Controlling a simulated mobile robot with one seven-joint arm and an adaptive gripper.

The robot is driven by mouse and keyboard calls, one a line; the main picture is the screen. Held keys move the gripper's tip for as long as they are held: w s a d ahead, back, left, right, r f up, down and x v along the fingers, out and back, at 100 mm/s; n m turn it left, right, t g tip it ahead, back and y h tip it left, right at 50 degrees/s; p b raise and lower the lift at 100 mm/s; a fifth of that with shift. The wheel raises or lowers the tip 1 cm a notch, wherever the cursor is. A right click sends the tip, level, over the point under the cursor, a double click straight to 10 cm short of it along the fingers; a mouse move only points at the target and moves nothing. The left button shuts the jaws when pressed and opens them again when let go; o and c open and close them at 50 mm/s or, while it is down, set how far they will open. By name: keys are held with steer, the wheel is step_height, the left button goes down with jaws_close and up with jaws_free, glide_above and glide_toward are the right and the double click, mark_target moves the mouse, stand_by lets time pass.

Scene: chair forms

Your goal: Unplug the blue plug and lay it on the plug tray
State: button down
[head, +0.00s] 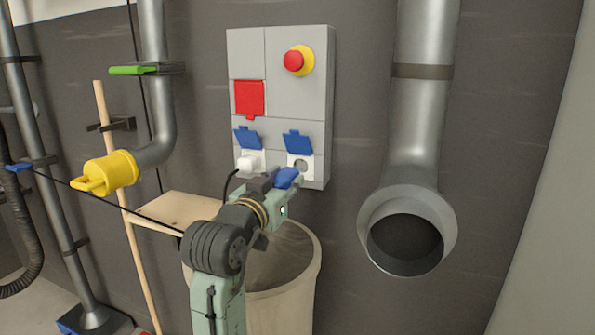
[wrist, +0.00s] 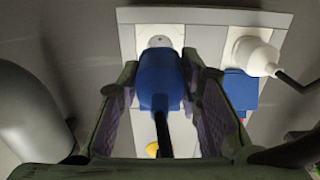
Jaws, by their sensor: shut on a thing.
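The blue plug (head: 287,178) is between the fingers of my gripper (head: 284,183), just in front of the wall box. In the wrist view the fingers are shut on the sides of the blue plug (wrist: 158,82), and its dark cord (wrist: 162,135) runs back toward the camera. The right-hand socket (head: 301,165) shows its round face, and the plug appears to be out of it. That socket also shows beyond the plug in the wrist view (wrist: 159,41).
A white plug (head: 247,162) sits in the left socket with a dark cord. The wall box (head: 296,95) has a red button (head: 294,61). A bin (head: 290,285) stands below my gripper. A yellow-capped pipe (head: 108,172) is at left, a wide duct (head: 408,225) at right.

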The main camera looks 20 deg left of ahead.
steer(key=shift+s, duration=0.1)
steer(key=s, duration=0.4)
steer(key=shift+s+a, duration=0.1)
steer(key=shift+s, duration=0.3)
stand_by(0.5)
